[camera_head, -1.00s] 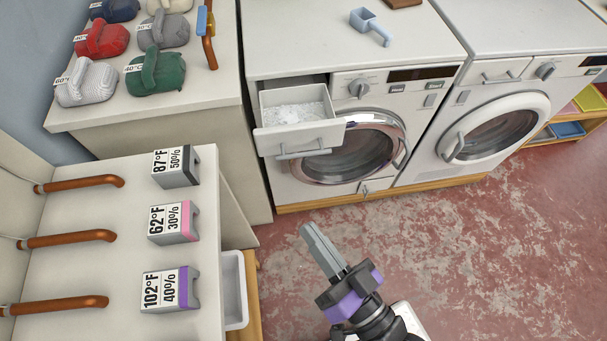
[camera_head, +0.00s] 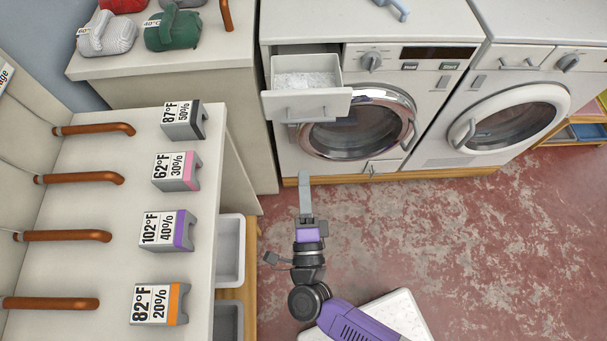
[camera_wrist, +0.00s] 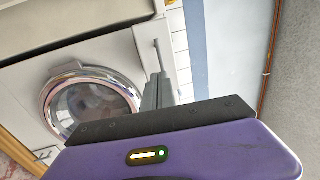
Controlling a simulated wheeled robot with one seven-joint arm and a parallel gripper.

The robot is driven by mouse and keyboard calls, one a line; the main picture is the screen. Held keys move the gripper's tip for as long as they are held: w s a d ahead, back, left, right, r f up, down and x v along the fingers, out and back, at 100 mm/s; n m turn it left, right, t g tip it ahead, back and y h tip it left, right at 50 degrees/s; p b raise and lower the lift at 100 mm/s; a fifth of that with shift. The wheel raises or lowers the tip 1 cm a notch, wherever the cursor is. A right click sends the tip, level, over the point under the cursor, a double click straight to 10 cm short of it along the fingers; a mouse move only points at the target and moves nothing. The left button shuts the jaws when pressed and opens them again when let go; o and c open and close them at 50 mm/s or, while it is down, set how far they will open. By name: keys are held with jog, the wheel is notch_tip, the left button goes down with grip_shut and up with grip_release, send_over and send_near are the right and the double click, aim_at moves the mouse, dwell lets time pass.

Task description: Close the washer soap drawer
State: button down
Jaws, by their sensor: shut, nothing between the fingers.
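The washer (camera_head: 440,90) is white with a round chrome-rimmed door. Its soap drawer (camera_head: 306,104) is pulled out at the upper left of its front and holds white powder (camera_head: 305,80). In the head view my gripper (camera_head: 305,178) is shut and empty, in front of and below the drawer, and looks apart from it. In the wrist view my gripper's fingers (camera_wrist: 158,78) point toward the washer's front, and the round door (camera_wrist: 92,100) is at the left. A pale panel with a bar handle (camera_wrist: 157,54) shows beyond the fingertips, probably the drawer front.
A second washer (camera_head: 510,105) stands at the right. A counter (camera_head: 165,160) with several labelled blocks and brown pipe handles is at the left. A blue scoop (camera_head: 395,8) lies on the washer top. The red floor (camera_head: 460,240) is clear at the right.

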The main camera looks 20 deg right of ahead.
jog(key=p+x, duration=0.2)
jog(key=x, duration=0.9)
jog(key=shift+w+p, duration=0.15)
jog(key=shift+p, duration=0.15)
jog(key=shift+w+d, duration=0.1)
